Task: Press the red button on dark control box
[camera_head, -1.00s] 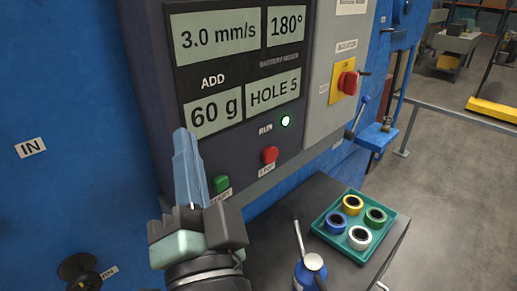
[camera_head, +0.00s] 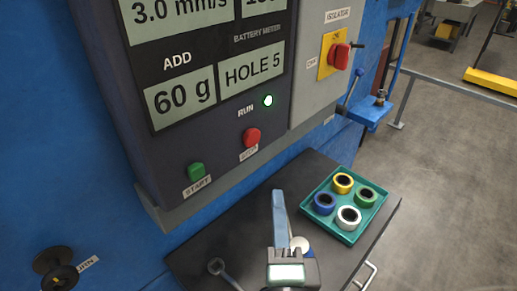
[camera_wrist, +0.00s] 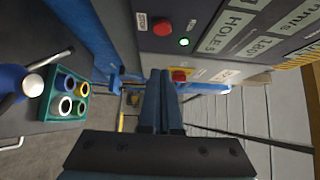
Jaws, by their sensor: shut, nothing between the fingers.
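The dark control box (camera_head: 125,100) is on the blue machine and has display panels, a lit RUN lamp (camera_head: 268,101) and two buttons. The red button (camera_head: 251,137) sits below the lamp, above a small label. The green START button (camera_head: 196,171) is lower left of it. My gripper (camera_head: 279,197) is shut and empty, below and right of the red button in the head view, apart from it.
A red isolator knob (camera_head: 339,56) on a yellow plate is at the right of the box. A teal tray (camera_head: 345,233) with several coloured rings lies on the dark cart top (camera_head: 318,166). A blue can (camera_wrist: 14,82) with a pale top stands beside the tray.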

